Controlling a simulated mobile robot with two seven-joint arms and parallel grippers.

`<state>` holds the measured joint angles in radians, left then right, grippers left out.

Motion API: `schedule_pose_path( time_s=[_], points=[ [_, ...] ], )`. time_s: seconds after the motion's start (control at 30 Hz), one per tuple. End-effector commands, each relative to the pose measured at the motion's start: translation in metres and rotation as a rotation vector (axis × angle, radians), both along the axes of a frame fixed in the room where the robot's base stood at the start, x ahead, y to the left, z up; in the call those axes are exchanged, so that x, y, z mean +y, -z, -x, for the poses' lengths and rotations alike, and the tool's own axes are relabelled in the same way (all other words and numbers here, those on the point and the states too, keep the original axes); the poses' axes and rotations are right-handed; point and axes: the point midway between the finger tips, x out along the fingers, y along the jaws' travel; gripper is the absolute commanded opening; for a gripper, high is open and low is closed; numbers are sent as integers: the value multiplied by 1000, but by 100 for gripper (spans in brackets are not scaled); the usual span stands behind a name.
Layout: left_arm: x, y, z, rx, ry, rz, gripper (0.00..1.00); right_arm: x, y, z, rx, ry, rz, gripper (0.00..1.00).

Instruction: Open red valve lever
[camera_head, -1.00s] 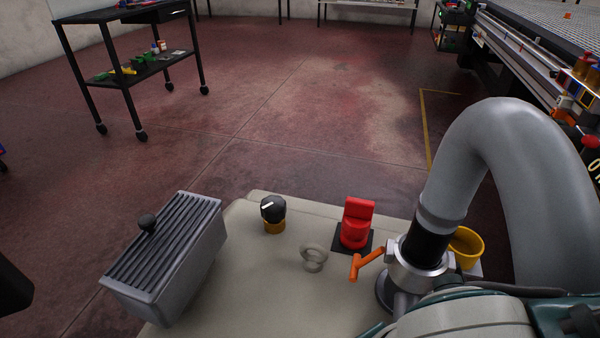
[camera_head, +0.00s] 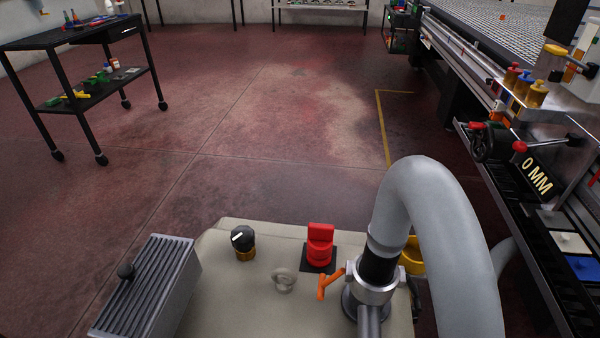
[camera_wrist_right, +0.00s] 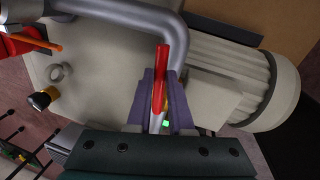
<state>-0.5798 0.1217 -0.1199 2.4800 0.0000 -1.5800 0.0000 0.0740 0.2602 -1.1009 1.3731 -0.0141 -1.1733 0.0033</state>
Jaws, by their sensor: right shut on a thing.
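The red valve lever (camera_wrist_right: 160,78) is a slim red handle in the right wrist view. It lies between the purple fingers of my right gripper (camera_wrist_right: 161,88), which is shut on it. The lever's far end shows past the fingertips, close to a grey pipe (camera_wrist_right: 130,14). Neither the lever nor my right gripper shows in the head view. My left gripper is in neither current view.
The beige unit's top (camera_head: 225,290) carries a black knob (camera_head: 242,238), red switch (camera_head: 320,245), grey ring (camera_head: 283,280) and orange lever (camera_head: 328,284). A grey hose (camera_head: 420,185) arches at right. A ribbed motor (camera_wrist_right: 240,75) lies beside my right gripper. A black cart (camera_head: 75,100) stands far left.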

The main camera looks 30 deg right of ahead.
Motion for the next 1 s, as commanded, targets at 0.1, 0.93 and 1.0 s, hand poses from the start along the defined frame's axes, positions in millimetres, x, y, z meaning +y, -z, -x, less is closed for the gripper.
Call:
schedule_pose_path(
  time_s=[0.1, 0.93, 1.0],
  points=[
    [-1, -2, 0, 1, -3, 4, 0, 1, 0, 1, 1, 15, 1, 0],
    [0, -1, 0, 0, 1, 0, 0, 1, 0, 1, 0, 17, 0, 49],
    [1, -2, 0, 0, 1, -2, 0, 1, 0, 1, 0, 17, 0, 49]
  ],
)
